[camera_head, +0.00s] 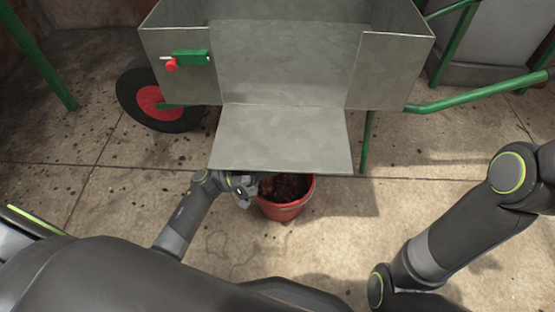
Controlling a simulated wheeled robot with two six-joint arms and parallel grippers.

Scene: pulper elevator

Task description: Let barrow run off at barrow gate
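The barrow (180,72) is a grey metal box on green legs and handles, with a black wheel (155,103) that has a red hub. Its gate (282,138) hangs open as a flap sloping toward me. The visible inside of the barrow is bare grey metal. A green latch (190,57) with a red knob (171,65) sits on the front wall, left of the gate. My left gripper (246,189) is under the gate's lower edge, beside the red bucket; its fingers are partly hidden. My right arm comes in at the right, but its gripper is out of view.
A red bucket (284,211) holding dark red-brown matter stands on the floor below the gate's lip. Green handles (480,92) reach out to the right. A grey container (493,45) stands at the back right. Dark bits litter the concrete floor (70,155). The floor right of the bucket is clear.

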